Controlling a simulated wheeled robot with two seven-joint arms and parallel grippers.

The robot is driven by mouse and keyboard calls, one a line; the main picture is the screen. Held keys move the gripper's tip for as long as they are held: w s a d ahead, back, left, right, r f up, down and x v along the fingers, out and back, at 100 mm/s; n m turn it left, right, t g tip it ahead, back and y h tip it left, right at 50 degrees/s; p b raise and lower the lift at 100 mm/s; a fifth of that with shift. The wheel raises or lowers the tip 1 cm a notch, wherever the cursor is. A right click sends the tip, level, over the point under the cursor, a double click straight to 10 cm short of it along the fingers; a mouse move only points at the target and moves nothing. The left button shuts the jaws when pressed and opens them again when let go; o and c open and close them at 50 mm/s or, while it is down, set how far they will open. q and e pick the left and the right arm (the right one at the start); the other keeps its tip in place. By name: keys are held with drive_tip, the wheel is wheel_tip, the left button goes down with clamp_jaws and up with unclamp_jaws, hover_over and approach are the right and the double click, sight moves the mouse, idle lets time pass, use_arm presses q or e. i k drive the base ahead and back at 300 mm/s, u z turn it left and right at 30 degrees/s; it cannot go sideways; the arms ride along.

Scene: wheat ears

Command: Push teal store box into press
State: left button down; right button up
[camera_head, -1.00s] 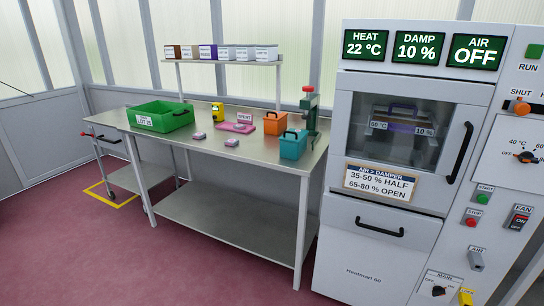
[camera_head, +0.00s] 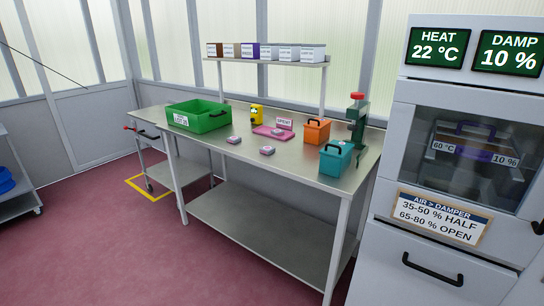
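The teal store box (camera_head: 335,158), with a dark handle, stands upright near the front right edge of the steel table (camera_head: 292,166). The press (camera_head: 357,122), a dark green stand with a red top, stands behind it and slightly to the right. The teal box looks to be in front of the press, not inside it; whether they touch I cannot tell. Neither of my grippers shows in the head view.
An orange box (camera_head: 317,131) stands left of the press. A green crate (camera_head: 199,116), yellow device (camera_head: 256,114) and pink tray (camera_head: 272,132) are farther left. A drying cabinet (camera_head: 462,150) stands close on the right. The floor (camera_head: 110,240) before the table is clear.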

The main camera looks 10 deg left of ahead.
sight(335, 168)
drive_tip(key=u, duration=0.2)
drive_tip(key=i, duration=1.5)
drive_tip(key=z, duration=0.8)
